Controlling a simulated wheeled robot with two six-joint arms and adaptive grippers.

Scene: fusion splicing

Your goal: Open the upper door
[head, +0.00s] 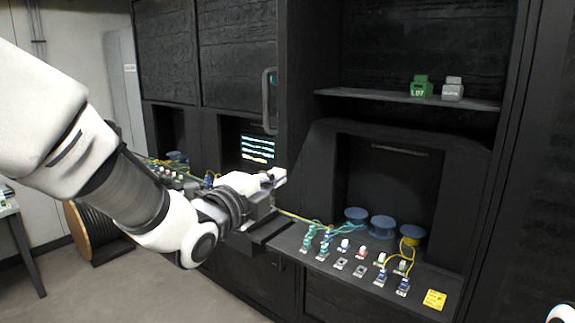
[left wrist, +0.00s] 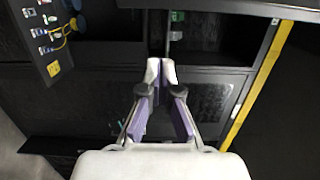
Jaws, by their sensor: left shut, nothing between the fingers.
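The upper door (head: 238,55) is a dark textured panel at the upper left of the cabinet in the head view, and it looks closed. A vertical bar handle (head: 268,100) stands by its right edge. My left gripper (head: 276,177) is below that handle, in front of the cabinet and apart from the handle. It also shows in the left wrist view (left wrist: 160,70), with its white fingertips together and nothing between them. The handle cannot be made out in the left wrist view.
A sloped console (head: 330,275) with several connectors juts out to the right of my left gripper. Blue spools (head: 382,227) stand behind them. A shelf (head: 400,100) above holds a green block (head: 421,87) and a grey block (head: 452,88). A lit screen (head: 257,149) is behind my gripper.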

